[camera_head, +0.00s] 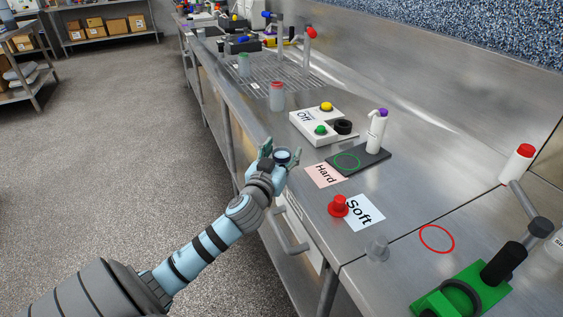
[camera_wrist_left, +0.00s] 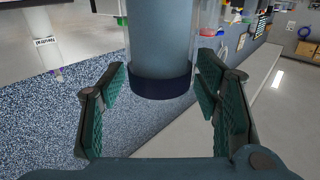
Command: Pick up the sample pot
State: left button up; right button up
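The sample pot (camera_head: 282,156), with a dark blue rim, is at the front edge of the steel bench. My left gripper (camera_head: 280,154) is around it, with one finger on each side. In the left wrist view the pot (camera_wrist_left: 160,50) is a clear-walled cylinder with a blue-grey inside and a dark blue band (camera_wrist_left: 161,88). It lies between the green finger pads of my left gripper (camera_wrist_left: 162,78). Whether the pads press on its sides cannot be made out. My right gripper is not in view.
A control box (camera_head: 318,125) with yellow and green buttons and a dark stand (camera_head: 375,160) with a white bottle are just beyond. Hard (camera_head: 325,175) and Soft (camera_head: 362,212) cards and a red knob (camera_head: 339,206) lie nearer. A red-capped pot (camera_head: 277,97) stands behind.

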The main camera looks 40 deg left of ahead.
pick_arm(q)
jog(key=c, duration=1)
jog(key=shift+o, duration=0.2)
